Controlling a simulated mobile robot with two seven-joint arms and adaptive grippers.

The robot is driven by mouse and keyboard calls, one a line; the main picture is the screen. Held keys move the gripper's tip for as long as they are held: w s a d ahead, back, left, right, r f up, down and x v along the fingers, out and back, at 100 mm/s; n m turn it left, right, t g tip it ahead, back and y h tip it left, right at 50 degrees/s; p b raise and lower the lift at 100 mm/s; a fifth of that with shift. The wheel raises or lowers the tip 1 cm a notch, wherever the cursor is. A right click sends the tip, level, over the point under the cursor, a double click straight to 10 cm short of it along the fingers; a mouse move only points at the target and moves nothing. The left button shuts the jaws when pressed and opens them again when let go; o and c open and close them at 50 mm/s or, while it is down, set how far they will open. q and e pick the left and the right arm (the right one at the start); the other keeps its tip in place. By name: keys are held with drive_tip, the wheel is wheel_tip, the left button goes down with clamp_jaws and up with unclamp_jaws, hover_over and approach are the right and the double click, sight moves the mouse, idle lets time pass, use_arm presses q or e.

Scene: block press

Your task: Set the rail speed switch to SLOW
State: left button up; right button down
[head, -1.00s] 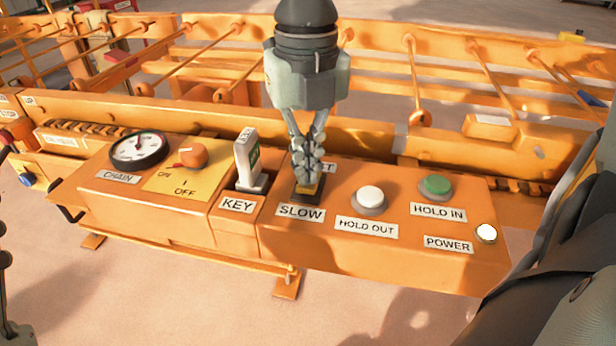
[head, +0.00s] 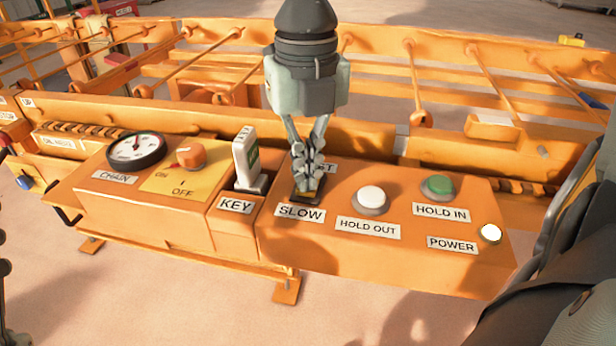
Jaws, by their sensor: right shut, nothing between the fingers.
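The rail speed switch (head: 308,197) is a small rocker with a yellow part on a black base, on the orange control panel. The SLOW label (head: 300,212) is just in front of it. Behind it a label is mostly covered by my gripper, with only "ST" showing. My right gripper (head: 308,184) points down over the switch, with its fingers shut and empty. The fingertips are at the switch and appear to touch it. They hide much of it, so I cannot tell which way it is tilted. My left gripper is not in view.
Right of the switch are a white HOLD OUT button (head: 371,199), a green HOLD IN button (head: 437,186) and a lit POWER lamp (head: 490,233). Left are a key switch (head: 247,160), an orange ON/OFF knob (head: 191,156) and a CHAIN gauge (head: 136,150). Orange rails stand behind.

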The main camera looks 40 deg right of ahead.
drive_tip(key=shift+r+p, duration=1.7)
drive_tip(key=shift+r, duration=1.75)
